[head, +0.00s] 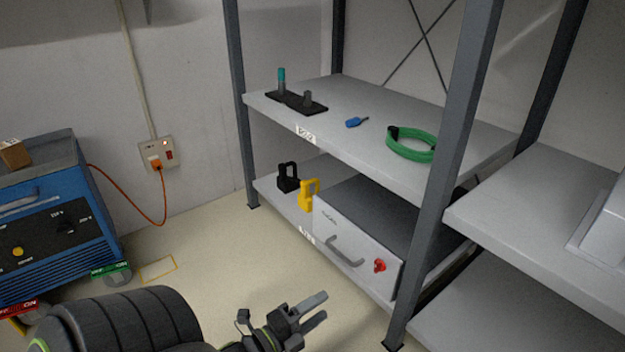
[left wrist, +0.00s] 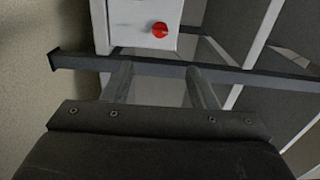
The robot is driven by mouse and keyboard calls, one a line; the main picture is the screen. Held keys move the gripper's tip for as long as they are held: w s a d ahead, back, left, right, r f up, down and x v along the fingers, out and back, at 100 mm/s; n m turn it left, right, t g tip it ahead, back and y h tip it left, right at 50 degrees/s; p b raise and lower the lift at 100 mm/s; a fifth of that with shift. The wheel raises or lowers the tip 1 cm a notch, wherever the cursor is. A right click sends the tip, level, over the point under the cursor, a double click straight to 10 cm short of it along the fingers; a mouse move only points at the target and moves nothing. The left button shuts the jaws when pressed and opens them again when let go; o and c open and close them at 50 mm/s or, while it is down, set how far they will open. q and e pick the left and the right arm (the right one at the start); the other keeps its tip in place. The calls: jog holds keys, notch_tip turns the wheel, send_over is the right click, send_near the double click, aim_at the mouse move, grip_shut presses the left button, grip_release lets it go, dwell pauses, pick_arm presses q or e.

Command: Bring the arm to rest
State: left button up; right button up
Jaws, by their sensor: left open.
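My left gripper (head: 315,306) is low in the head view, in front of the shelf rack, with its two fingers apart and nothing between them. In the left wrist view its open fingers (left wrist: 160,85) point toward a dark rack post (left wrist: 220,74). Whether they touch the post cannot be told. My right gripper is in neither view.
The shelf rack holds a grey drawer box (head: 340,235) with a red knob, a yellow padlock (head: 309,194), a black padlock (head: 288,178), a green cable coil (head: 411,154) and a blue item (head: 356,122). A blue machine (head: 55,225) stands left.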

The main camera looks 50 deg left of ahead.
pick_arm(q)
jog(key=shift+s, duration=0.4)
